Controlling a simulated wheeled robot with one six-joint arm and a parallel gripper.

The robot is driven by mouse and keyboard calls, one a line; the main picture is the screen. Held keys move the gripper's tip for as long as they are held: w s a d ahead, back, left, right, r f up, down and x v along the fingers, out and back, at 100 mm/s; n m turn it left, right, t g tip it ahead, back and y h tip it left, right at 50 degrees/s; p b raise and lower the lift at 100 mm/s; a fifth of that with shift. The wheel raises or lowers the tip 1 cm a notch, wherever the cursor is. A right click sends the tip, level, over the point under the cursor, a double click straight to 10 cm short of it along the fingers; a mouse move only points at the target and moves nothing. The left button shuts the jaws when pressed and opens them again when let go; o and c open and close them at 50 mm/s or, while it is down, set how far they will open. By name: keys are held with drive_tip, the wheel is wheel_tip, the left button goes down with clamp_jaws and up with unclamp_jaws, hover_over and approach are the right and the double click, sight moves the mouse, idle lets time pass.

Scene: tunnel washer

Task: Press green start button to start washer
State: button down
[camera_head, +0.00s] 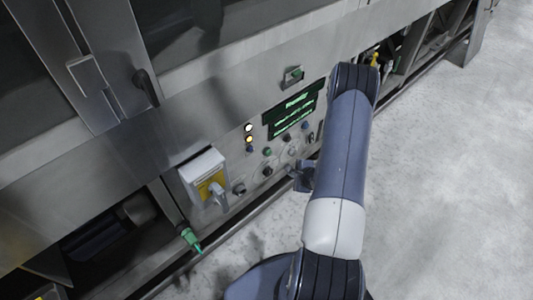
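The washer's control panel (278,180) is on the steel front in the middle of the view. A small green button (267,152) sits below the display, among dark buttons and knobs. My arm comes up from the bottom and bends over the right side of the panel. My gripper (301,177) shows only in part at the arm's left edge, in front of the lower right of the panel. It is to the right of and below the green button, apart from it in the picture. Its fingers are too small and hidden to tell if they are open.
A dark display (293,108) with green text is above the buttons. A grey box with a yellow label (205,178) and a lever juts out left of the buttons. A green-tipped nozzle (190,238) hangs lower left. The pale floor (450,190) at right is clear.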

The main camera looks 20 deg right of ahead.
sight(269, 153)
drive_tip(key=w+a, duration=0.3)
drive_tip(key=w, duration=0.5)
drive_tip(key=shift+w, duration=0.15)
drive_tip(key=shift+w, duration=0.1)
idle(2.1)
drive_tip(key=shift+w+a, duration=0.15)
drive_tip(key=shift+w, duration=0.15)
drive_tip(key=shift+w+a, duration=0.15)
drive_tip(key=shift+w, duration=0.3)
idle(0.7)
idle(0.3)
drive_tip(key=shift+s+d, duration=0.3)
drive_tip(key=shift+s, duration=0.6)
drive_tip(key=shift+s, duration=0.1)
